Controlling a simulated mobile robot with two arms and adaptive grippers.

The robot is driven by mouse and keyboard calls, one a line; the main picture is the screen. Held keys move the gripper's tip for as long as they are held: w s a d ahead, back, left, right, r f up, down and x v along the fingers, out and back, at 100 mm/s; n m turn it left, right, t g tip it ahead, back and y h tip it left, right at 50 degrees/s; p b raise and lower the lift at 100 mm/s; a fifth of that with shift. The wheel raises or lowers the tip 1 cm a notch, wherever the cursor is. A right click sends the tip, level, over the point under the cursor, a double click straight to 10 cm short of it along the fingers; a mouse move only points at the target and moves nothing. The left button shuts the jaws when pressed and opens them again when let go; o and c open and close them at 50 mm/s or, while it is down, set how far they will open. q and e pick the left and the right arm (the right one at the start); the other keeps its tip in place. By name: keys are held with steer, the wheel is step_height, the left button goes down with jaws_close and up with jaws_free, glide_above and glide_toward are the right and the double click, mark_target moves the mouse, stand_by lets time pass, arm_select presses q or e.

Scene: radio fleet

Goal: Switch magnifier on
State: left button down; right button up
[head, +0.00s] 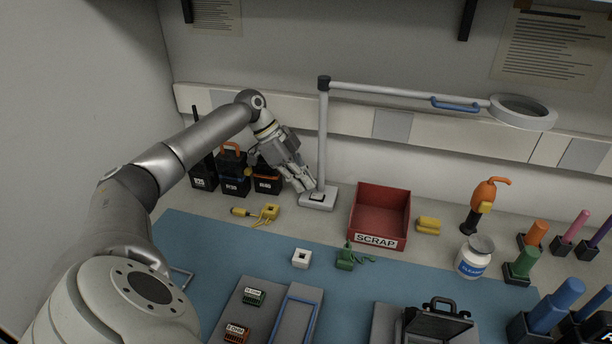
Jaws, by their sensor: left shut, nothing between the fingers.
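The magnifier (524,111) is a round grey ring head on a long arm with a blue handle (455,104). Its post (323,140) rises from a light grey base (326,203) at the back of the bench. A small dark switch (317,197) shows on the base. My left gripper (309,187) is shut and empty, with its fingertips at the left side of the base, close to the switch. I cannot tell whether they touch it. The ring shows no clear glow. My right gripper is not in view.
A red SCRAP bin (379,209) stands right of the base. Dark radios (232,172) stand behind and left of my gripper. A yellow tool with a cord (265,213), a white block (301,258) and a green item (346,257) lie in front. The blue mat (210,245) has free room.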

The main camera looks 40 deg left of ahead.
arm_select(q)
steer(key=v, duration=1)
steer(key=shift+r, duration=0.15)
steer(key=shift+s, duration=0.1)
